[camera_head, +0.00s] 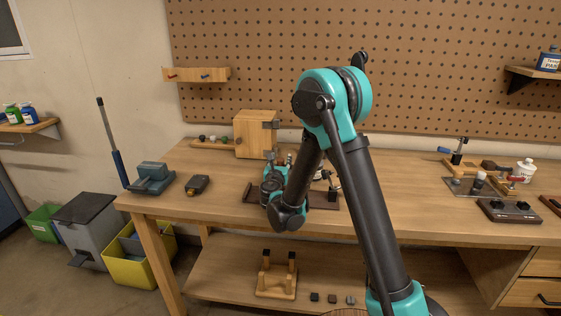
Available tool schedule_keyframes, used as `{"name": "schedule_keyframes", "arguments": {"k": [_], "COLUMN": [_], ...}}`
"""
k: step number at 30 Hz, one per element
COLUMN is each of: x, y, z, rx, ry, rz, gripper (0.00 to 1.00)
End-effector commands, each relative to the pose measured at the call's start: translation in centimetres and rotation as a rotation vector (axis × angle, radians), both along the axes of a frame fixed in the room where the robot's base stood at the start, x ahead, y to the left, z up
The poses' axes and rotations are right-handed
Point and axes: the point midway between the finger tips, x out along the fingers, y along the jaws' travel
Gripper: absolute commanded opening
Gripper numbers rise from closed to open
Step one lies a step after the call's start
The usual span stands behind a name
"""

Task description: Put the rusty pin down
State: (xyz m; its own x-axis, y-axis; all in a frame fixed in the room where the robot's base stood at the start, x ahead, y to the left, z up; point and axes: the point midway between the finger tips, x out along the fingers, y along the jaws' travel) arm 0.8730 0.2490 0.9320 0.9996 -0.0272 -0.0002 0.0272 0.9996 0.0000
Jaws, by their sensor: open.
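My gripper (279,160) is over the middle of the workbench, beyond my teal and dark grey wrist. Its fingers are small in the head view and point away from me. They are open. I cannot make out the rusty pin; it may be hidden behind my arm or too small to tell. A dark brown tray (250,194) lies on the bench under and around my wrist, partly covered by it. Some small metallic items (322,176) show just right of my wrist, too small to name.
A wooden box (255,134) stands behind my gripper. A blue-grey vise-like tool (150,178) and a dark handheld device (197,185) are on the left. Plates with fittings (509,210) are on the right.

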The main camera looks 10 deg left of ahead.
Motion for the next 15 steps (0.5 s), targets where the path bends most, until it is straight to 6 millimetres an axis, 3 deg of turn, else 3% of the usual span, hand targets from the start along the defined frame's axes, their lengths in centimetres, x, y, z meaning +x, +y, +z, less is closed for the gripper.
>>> {"name": "schedule_keyframes", "arguments": {"k": [2, 15], "x": [0.0, -9.2], "y": [0.0, 0.4], "z": [0.8, 0.6], "rx": [0.0, 0.0], "ry": [0.0, 0.0], "rz": [0.0, 0.003], "gripper": [0.45, 0.45]}}
